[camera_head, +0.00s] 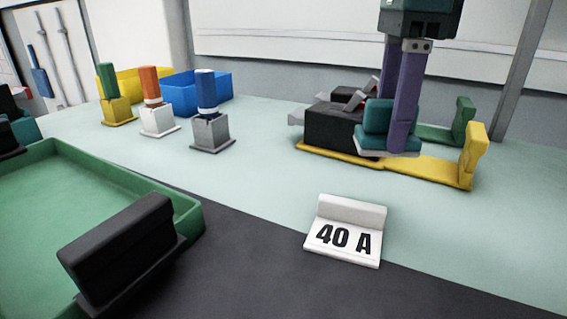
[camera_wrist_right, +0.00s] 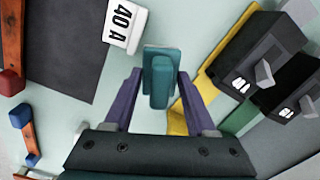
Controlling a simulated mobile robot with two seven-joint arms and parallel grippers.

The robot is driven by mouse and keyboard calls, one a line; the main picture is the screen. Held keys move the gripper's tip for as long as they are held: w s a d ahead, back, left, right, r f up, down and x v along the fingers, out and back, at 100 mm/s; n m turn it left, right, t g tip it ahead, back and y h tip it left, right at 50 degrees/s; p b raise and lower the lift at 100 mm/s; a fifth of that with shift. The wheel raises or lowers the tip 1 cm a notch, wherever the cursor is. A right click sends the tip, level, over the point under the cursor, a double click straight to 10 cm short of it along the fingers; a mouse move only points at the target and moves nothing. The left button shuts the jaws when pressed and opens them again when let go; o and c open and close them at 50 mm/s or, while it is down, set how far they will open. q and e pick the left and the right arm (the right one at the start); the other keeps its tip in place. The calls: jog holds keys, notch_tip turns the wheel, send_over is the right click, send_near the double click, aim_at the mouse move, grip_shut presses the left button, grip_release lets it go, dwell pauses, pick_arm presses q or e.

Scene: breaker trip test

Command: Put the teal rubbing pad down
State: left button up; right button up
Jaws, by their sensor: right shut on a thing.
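My right gripper (camera_head: 400,140) points down and is shut on the teal rubbing pad (camera_head: 376,122). In the right wrist view the pad (camera_wrist_right: 160,90) lies between the purple fingers (camera_wrist_right: 158,82). The pad has a raised grip and a pale underside. In the head view it shows in front of a black breaker (camera_head: 335,128) on a yellow base (camera_head: 425,172). Whether the pad touches the table or the base is hard to tell.
A white "40 A" sign (camera_head: 345,235) stands at the table's front. A green tray (camera_head: 60,180) with a black block (camera_head: 120,250) is at left. Orange (camera_head: 149,85), blue (camera_head: 206,92) and green (camera_head: 108,80) handled tools stand behind. The pale middle table is clear.

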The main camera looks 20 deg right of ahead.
notch_tip(320, 180, down, 8)
jog(key=shift+r+b, duration=0.25)
jog(key=shift+b, duration=0.15)
jog(key=shift+f, duration=0.15)
jog(key=o, duration=1)
